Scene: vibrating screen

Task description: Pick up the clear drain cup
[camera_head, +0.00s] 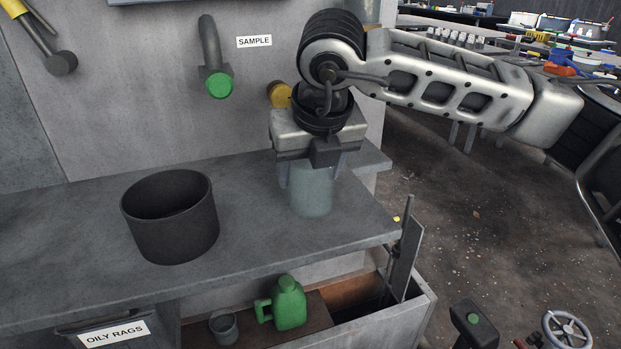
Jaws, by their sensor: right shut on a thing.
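The clear drain cup (311,196) is a pale, see-through grey-blue cup at the right end of the grey bench. My right gripper (311,174) comes down over it from above and is shut on its upper part. The cup is upright. I cannot tell whether its base touches the bench top or is just above it. The cup's rim is partly hidden by the gripper. My left gripper is not in view.
A dark open pot (170,240) stands on the bench (262,225) to the left. A green-ended sample spout (219,86) and yellow fitting (279,95) stick out of the wall. Below are a green jug (289,303), a grey cup (224,327) and an oily rags bin (115,334).

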